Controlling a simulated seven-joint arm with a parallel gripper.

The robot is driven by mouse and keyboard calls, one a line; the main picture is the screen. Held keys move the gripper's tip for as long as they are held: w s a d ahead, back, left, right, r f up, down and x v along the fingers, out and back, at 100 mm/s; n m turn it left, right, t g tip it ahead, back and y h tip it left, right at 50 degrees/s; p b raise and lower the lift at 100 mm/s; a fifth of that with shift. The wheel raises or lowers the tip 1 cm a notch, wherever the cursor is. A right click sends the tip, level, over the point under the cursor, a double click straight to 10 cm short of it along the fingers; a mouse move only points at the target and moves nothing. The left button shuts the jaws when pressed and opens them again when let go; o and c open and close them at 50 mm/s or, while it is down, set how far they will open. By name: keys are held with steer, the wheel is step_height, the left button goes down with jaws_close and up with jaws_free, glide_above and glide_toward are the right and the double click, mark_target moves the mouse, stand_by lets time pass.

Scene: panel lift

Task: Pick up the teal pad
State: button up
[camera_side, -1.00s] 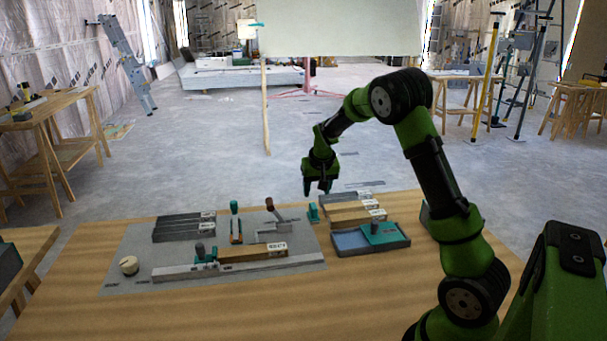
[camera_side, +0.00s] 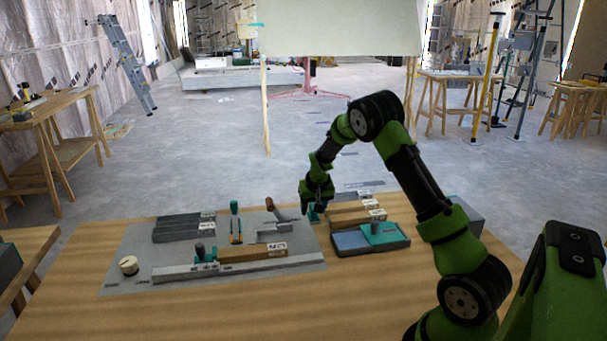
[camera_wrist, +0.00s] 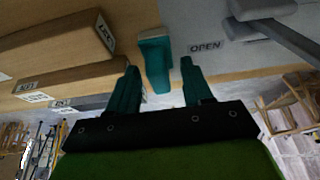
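A small teal pad (camera_side: 314,213) stands near the far edge of the wooden table, beside the grey mat. In the wrist view the teal pad (camera_wrist: 155,62) shows between my two fingertips, nearer the left one, with a gap to the right one. My gripper (camera_side: 311,209) points down at the pad and partly hides it in the side view. In the wrist view my gripper (camera_wrist: 160,68) is open, with nothing clasped. I cannot tell whether the left finger touches the pad.
Labelled wooden blocks (camera_side: 352,219) lie close to the right of the pad. The grey mat (camera_side: 130,285) carries bars, a screwdriver (camera_side: 235,222) and a grey bracket with handle (camera_side: 274,227).

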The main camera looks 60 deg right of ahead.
mark_target(313, 205)
steer(key=c, duration=0.8)
steer(key=shift+r, duration=0.15)
steer(key=shift+r, duration=0.6)
step_height(313, 205, up, 2)
steer(key=shift+r, duration=0.2)
steer(key=s+a, duration=0.2)
steer(key=s, duration=0.2)
steer(key=s+a, duration=0.3)
steer(key=s, duration=0.2)
steer(key=s+a+r, duration=0.1)
steer(key=s+a, duration=0.2)
steer(key=s, duration=0.1)
steer(key=shift+s+a+r, duration=0.1)
steer(key=shift+s+a, duration=0.1)
steer(key=shift+s, duration=0.1)
